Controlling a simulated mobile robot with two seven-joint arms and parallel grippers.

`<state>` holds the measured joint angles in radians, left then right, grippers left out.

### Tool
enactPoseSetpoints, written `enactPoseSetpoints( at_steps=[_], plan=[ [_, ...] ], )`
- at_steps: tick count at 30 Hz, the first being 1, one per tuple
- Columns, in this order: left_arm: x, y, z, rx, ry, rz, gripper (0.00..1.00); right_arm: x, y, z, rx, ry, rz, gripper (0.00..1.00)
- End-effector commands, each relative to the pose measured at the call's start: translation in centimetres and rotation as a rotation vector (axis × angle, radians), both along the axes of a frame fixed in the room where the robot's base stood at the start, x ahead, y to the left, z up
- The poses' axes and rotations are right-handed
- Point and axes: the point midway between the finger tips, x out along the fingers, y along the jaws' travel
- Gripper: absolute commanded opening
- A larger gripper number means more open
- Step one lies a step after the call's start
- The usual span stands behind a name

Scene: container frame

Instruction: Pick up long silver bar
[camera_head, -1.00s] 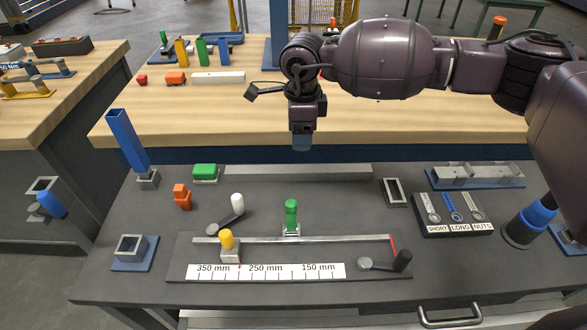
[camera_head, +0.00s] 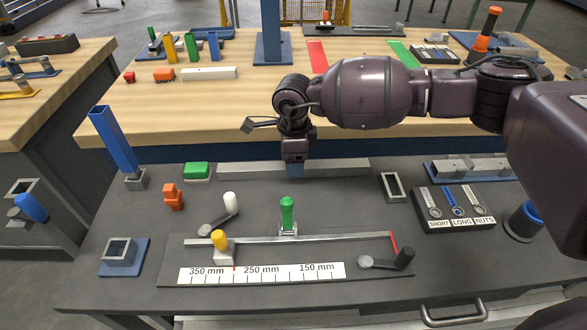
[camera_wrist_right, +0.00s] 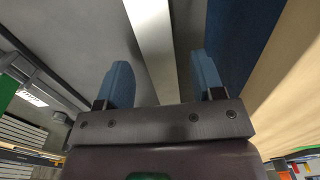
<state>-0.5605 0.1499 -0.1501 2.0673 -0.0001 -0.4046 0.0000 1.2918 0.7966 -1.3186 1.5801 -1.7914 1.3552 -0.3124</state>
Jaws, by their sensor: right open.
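The long silver bar (camera_head: 240,171) lies lengthwise along the back edge of the dark workbench. My right gripper (camera_head: 296,171) points down at the middle of the bar. Its blue fingertips hide a short stretch of it. In the right wrist view the bar (camera_wrist_right: 155,45) runs between the two spread blue fingers (camera_wrist_right: 163,80), with a gap on each side. The gripper is open and not closed on the bar. I cannot tell exactly how far down the fingers reach around it. My left gripper is not in view.
A green block (camera_head: 197,171) lies close to the bar's left end. A grey open frame (camera_head: 394,186) stands right of its right end. The measuring jig with a green handle (camera_head: 287,212) is in front. A wooden table (camera_head: 230,106) stands behind.

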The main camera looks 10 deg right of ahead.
Motion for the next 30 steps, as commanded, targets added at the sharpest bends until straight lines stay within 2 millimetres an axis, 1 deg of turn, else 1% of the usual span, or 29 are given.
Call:
enactPoseSetpoints(
  at_steps=[1, 4, 7, 12, 14, 24, 30],
  plan=[
    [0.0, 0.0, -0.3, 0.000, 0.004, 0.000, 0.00, 0.0, 0.0, -1.1, 0.000, 0.005, -0.001, 0.62],
    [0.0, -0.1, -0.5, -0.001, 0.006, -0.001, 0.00, 0.0, 0.0, -2.3, 0.000, 0.005, -0.001, 0.62],
    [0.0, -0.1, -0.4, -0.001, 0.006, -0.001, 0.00, 0.0, 0.0, -2.7, 0.001, 0.003, 0.000, 0.62],
    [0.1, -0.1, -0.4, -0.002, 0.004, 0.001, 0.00, 0.0, 0.0, -2.6, 0.001, 0.001, 0.000, 0.62],
    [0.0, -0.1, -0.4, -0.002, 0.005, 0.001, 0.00, 0.0, 0.0, -2.6, 0.001, 0.001, 0.000, 0.54],
    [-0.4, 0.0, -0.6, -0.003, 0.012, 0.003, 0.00, 0.0, 0.0, -2.5, 0.001, 0.002, -0.001, 0.02],
    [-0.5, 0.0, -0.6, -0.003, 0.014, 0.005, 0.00, 0.0, 0.0, -2.5, 0.001, 0.001, -0.001, 0.02]
  ],
)
